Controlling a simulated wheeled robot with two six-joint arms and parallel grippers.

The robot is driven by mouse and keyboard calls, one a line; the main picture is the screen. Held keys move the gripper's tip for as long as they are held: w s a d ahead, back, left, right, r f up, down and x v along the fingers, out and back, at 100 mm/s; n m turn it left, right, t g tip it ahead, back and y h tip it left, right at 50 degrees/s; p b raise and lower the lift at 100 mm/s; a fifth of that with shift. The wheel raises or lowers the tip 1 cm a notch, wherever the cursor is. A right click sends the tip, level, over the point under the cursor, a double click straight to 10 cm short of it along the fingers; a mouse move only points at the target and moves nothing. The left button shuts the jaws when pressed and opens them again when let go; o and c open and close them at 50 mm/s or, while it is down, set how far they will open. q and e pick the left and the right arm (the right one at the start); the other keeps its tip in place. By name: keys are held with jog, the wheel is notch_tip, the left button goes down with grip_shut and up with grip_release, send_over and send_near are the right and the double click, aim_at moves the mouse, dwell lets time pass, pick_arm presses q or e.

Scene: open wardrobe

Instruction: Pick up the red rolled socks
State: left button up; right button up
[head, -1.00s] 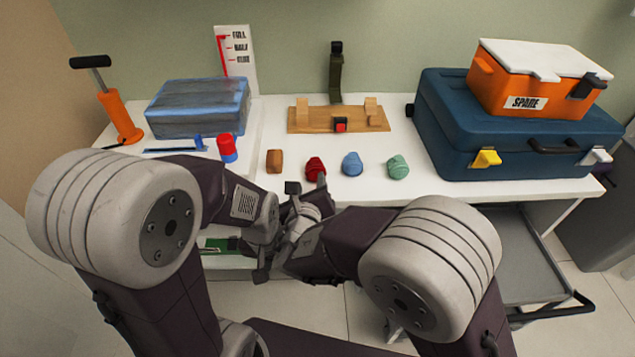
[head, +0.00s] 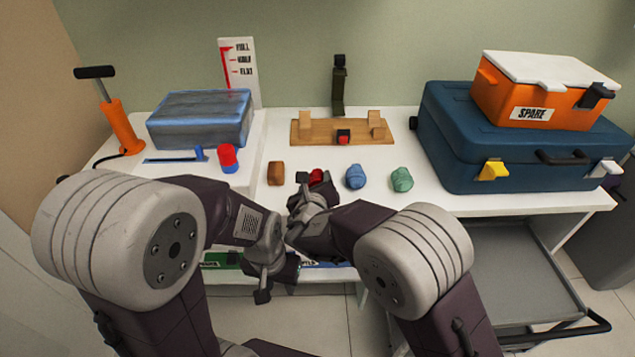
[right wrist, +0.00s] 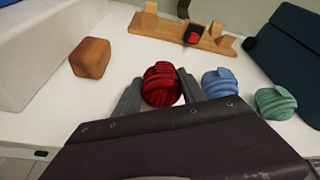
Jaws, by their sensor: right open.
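The red rolled socks (head: 318,177) lie on the white worktop, partly hidden behind my right gripper (head: 311,185) in the head view. In the right wrist view the red socks (right wrist: 162,86) sit between the two spread fingers of my right gripper (right wrist: 159,90). The right gripper is open, with one finger on each side of the socks; I cannot tell whether either touches them. My left gripper (head: 276,283) hangs lower, in front of the worktop edge, away from the socks. Its jaw opening is unclear.
Blue rolled socks (head: 355,177) and green rolled socks (head: 401,180) lie to the right. A brown block (head: 276,173) lies to the left. Behind is a wooden rack (head: 342,131). A blue case (head: 525,145) carries an orange box (head: 540,95).

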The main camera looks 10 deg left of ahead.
aim_at(317, 178)
jog(key=c, duration=1)
jog(key=shift+r, duration=0.35)
notch_tip(317, 178, up, 4)
jog(key=p, duration=0.2)
jog(key=shift+d+r+p, duration=0.1)
jog(key=shift+p, duration=0.2)
jog(key=s+d+r+p, duration=0.1)
jog(key=s+d+r, duration=0.5)
jog(key=d, duration=0.3)
jog(key=shift+d, duration=0.4)
